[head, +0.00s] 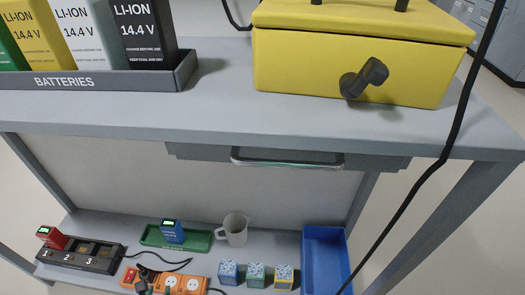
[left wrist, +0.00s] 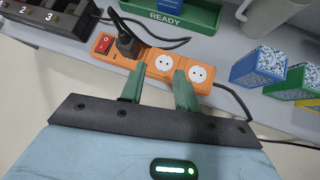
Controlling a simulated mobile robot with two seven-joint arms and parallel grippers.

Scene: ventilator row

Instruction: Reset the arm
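My left gripper (left wrist: 159,72) shows in the left wrist view with two green fingers apart and nothing between them. Its fingertips are at the near side of an orange power strip (left wrist: 154,62); I cannot tell whether they touch it. The strip has a red switch, a black plug (left wrist: 127,42) in one socket and two free sockets. In the head view the strip (head: 172,283) lies on the lower shelf, at the bottom edge. I cannot make out the left gripper clearly there. My right gripper is in neither view.
The grey bench top (head: 220,105) overhangs the lower shelf, with a drawer (head: 290,158) beneath it. A black numbered charger (head: 80,255), green READY tray (head: 200,242), mug (head: 234,229), several patterned cubes (head: 256,276) and a blue bin (head: 325,255) crowd the shelf. A black cable hangs at right.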

